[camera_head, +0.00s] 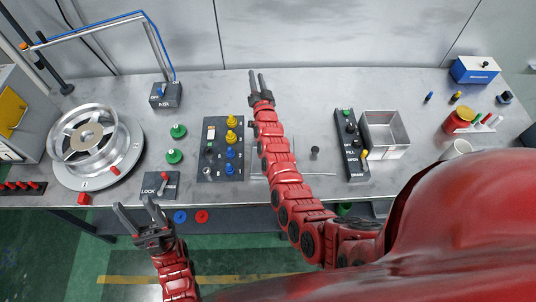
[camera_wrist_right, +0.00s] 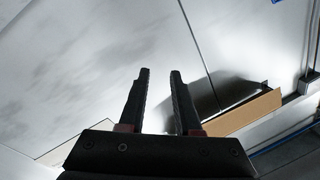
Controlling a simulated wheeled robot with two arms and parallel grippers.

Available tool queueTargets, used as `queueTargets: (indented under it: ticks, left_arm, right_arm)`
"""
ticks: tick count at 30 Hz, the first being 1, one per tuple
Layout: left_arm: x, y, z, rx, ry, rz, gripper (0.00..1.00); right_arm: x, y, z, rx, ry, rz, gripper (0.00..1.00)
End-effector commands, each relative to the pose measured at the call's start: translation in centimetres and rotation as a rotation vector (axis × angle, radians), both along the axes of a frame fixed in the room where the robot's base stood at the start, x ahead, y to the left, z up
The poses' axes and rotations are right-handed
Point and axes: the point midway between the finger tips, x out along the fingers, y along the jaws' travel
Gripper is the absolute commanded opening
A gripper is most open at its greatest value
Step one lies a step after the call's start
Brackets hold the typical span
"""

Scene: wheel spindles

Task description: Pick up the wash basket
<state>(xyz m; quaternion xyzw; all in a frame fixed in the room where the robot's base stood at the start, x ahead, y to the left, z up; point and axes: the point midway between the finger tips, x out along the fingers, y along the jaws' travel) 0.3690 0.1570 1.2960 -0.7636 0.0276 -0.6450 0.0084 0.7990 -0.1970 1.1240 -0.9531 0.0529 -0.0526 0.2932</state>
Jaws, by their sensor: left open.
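A rectangular open-topped metal basket (camera_head: 384,152) stands on the grey workbench right of centre, just right of a black control strip. It looks empty and is the only thing I see that fits the wash basket. My right gripper (camera_head: 257,74) is over the back of the bench, left of and apart from the basket. In the right wrist view its fingers (camera_wrist_right: 160,72) are apart with nothing between them. My left gripper (camera_head: 133,205) is open and empty at the front left edge, far from the basket. The basket is not recognisable in the right wrist view.
The grey workbench (camera_head: 320,100) has free room behind the basket. A silver wheel (camera_head: 84,140) sits on a round fixture at left. A button panel (camera_head: 221,150) stands left of my right arm. A white cup (camera_head: 458,149) and red container (camera_head: 459,120) are right of the basket.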

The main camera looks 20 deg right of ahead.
Motion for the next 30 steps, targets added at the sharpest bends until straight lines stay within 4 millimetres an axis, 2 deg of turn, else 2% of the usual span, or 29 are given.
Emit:
queueTargets:
  ticks: [1,3,5,7,10,12,15,18,21,26,30]
  left_arm:
    - [0.0,0.0,-0.1,0.000,0.000,0.000,0.50]
    - [0.0,0.0,-0.1,0.000,0.000,0.000,0.50]
    - [0.0,0.0,-0.1,0.000,0.000,0.000,0.50]
    - [0.0,0.0,-0.1,0.000,0.000,0.000,0.50]
    - [0.0,0.0,-0.1,0.000,0.000,0.000,0.50]
    - [0.0,0.0,-0.1,0.000,0.000,0.000,0.50]
    - [0.0,0.0,-0.1,0.000,0.000,0.000,0.50]
    - [0.0,0.0,-0.1,0.000,0.000,0.000,0.50]
    - [0.0,0.0,-0.1,0.000,0.000,0.000,0.50]
    - [0.0,0.0,-0.1,0.000,0.000,0.000,0.50]
    - [0.0,0.0,0.0,0.000,0.000,0.000,0.50]
  right_arm:
    - [2.7,1.0,-0.4,0.055,0.099,0.053,0.32]
    - [5.0,3.1,-1.7,0.122,0.264,0.137,0.32]
    - [5.9,4.9,-2.7,0.162,0.414,0.205,0.32]
    - [5.7,6.7,-3.6,0.186,0.597,0.273,0.32]
    - [3.3,7.9,-4.7,0.181,0.873,0.333,0.32]
    - [0.3,7.4,-5.3,0.156,1.069,0.338,0.32]
    - [-4.6,5.3,-5.7,0.108,1.319,0.302,0.32]
    - [-8.7,2.9,-5.4,0.065,1.500,0.239,0.32]
    - [-11.3,1.1,-5.1,0.038,1.607,0.189,0.32]
    - [-12.5,0.6,-6.3,0.029,1.656,0.168,0.32]
    - [-12.5,0.8,-9.4,0.029,1.655,0.171,0.32]
